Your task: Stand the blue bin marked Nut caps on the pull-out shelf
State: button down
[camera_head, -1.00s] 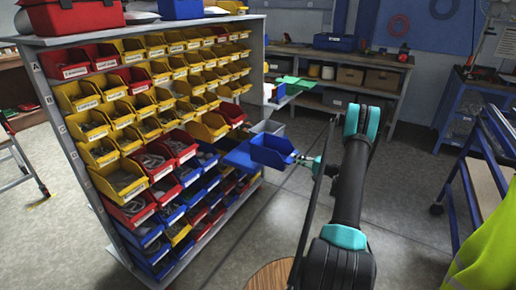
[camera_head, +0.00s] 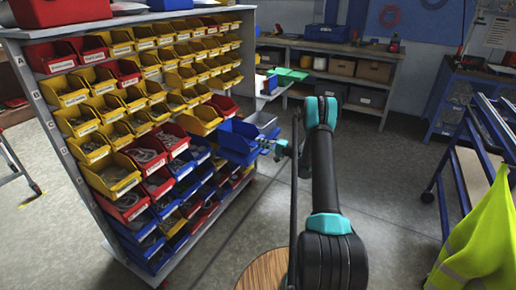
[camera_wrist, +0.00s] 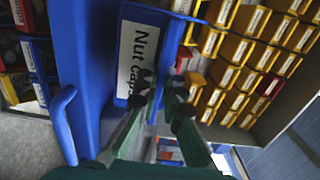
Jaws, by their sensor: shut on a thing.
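The blue bin marked Nut caps (camera_head: 238,138) is at the right end of the rack, with its label (camera_wrist: 140,55) facing the wrist camera. My gripper (camera_head: 275,148) is shut on its front edge; the fingers (camera_wrist: 165,95) show at the label in the wrist view. The blue pull-out shelf (camera_head: 238,159) shows just under the bin in the head view. In the wrist view its flat blue panel (camera_wrist: 85,60) with a handle (camera_wrist: 62,120) lies beside the bin. I cannot tell whether the bin touches the shelf.
The rack (camera_head: 105,195) holds many yellow, red and blue bins close to the left. A workbench (camera_head: 345,70) stands at the back.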

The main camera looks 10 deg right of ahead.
jog(key=shift+w+a, duration=0.25)
jog(key=shift+a, duration=0.2)
jog(key=shift+w+a+f, duration=0.15)
jog(key=shift+a+f, duration=0.05)
jog(key=shift+f, duration=1.65)
jog(key=c, duration=1.7)
grip_release()
jog(key=shift+d, duration=0.1)
